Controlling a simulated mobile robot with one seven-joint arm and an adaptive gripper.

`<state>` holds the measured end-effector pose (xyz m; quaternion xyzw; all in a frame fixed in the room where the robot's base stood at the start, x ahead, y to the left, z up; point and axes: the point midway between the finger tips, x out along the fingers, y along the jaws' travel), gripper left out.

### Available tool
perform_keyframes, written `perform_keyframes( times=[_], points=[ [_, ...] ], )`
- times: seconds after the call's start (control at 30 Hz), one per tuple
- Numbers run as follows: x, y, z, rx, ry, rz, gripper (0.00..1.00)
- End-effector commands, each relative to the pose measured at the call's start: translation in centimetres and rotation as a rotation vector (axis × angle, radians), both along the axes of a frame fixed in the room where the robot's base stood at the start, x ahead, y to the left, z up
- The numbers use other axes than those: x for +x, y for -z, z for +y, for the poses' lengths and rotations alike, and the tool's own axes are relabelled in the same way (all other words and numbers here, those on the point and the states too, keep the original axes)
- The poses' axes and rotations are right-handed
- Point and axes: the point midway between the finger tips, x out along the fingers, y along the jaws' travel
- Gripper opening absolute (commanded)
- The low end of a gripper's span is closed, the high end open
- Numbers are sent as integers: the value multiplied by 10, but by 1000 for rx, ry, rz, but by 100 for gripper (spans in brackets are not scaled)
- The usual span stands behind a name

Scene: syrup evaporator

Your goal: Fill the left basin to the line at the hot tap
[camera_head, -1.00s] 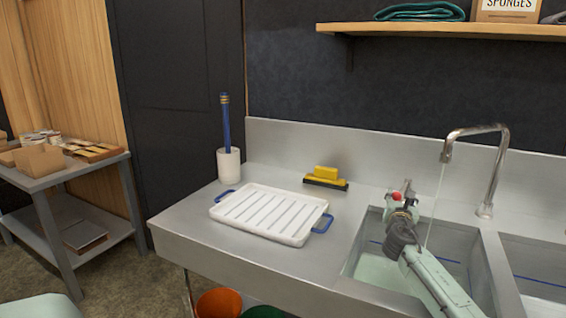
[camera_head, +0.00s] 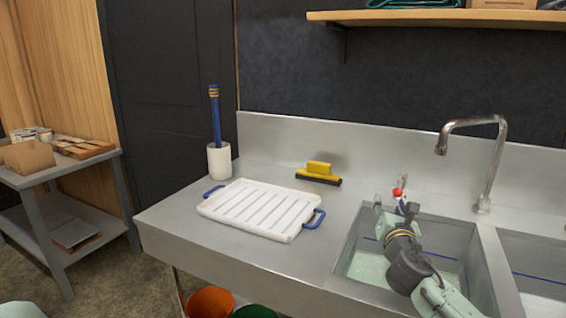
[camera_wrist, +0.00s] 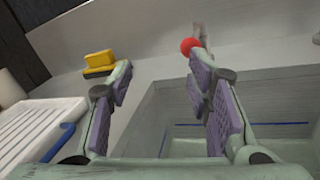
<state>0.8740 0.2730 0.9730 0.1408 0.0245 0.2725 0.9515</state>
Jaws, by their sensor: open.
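The left basin (camera_head: 370,268) holds pale green water. A blue line (camera_head: 369,238) runs along its wall, a little above the water as far as I can see. The hot tap, with a red knob (camera_head: 399,192), stands behind the basin. The curved spout (camera_head: 441,148) shows no visible stream. My gripper (camera_head: 394,217) is over the basin, in front of the red knob. In the wrist view my gripper (camera_wrist: 163,78) is open and empty, and the red knob (camera_wrist: 189,46) appears just beyond the right fingertip. My arm hides part of the basin.
A white drain tray (camera_head: 262,208) with blue handles lies left of the basin. The right basin (camera_head: 535,285) adjoins. A wooden shelf (camera_head: 430,17) hangs above.

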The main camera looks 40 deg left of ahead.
Motion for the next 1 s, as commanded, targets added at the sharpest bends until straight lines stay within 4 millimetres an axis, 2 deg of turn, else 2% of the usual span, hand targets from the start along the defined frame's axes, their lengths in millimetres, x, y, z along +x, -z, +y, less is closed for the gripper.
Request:
perform_keyframes(
  times=[0.4, 1.0],
  points=[
    [-50, -33, 67, 198, -166, 55, 46],
    [-139, -86, 143, 486, -428, 173, 46]
  ],
)
